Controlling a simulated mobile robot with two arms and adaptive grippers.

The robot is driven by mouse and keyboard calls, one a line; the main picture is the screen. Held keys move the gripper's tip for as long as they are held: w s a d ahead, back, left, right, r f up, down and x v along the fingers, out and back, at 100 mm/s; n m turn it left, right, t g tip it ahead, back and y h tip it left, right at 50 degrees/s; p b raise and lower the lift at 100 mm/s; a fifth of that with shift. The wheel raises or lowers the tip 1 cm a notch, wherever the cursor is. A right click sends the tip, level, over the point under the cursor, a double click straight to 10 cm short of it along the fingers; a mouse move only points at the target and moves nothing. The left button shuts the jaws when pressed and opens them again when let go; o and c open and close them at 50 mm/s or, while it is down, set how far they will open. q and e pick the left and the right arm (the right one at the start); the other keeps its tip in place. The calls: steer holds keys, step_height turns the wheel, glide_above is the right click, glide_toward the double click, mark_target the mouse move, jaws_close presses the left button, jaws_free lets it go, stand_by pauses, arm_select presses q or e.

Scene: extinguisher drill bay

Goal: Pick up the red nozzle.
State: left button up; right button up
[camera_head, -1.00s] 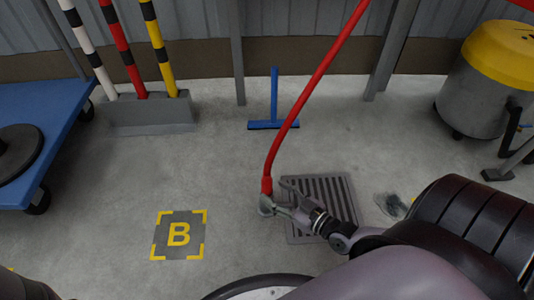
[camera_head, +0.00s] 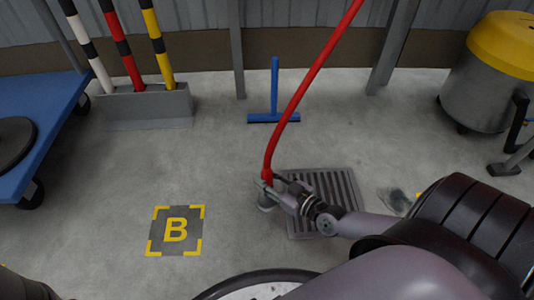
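The red nozzle (camera_head: 267,174) is the thick lower end of a long red hose (camera_head: 310,75) that comes down from the top of the head view. A small grey round piece (camera_head: 266,207) shows just below it, partly covered by a finger. My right gripper (camera_head: 268,183) reaches in from the right, with its fingers at the nozzle's lower end, one on the near side and one on the far side. Whether they press on it is too small to tell. My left gripper is not in view; only a dark part of mine shows at the bottom left corner.
A floor grate (camera_head: 345,190) lies under my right wrist. A blue squeegee (camera_head: 274,117) stands behind the hose. A blue cart (camera_head: 45,110) and striped poles in a grey block (camera_head: 140,110) are left, a yellow-lidded drum (camera_head: 485,95) right. Floor around the B mark (camera_head: 175,231) is clear.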

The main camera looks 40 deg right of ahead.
jaws_close()
steer(key=shift+r, duration=0.1)
stand_by(0.3)
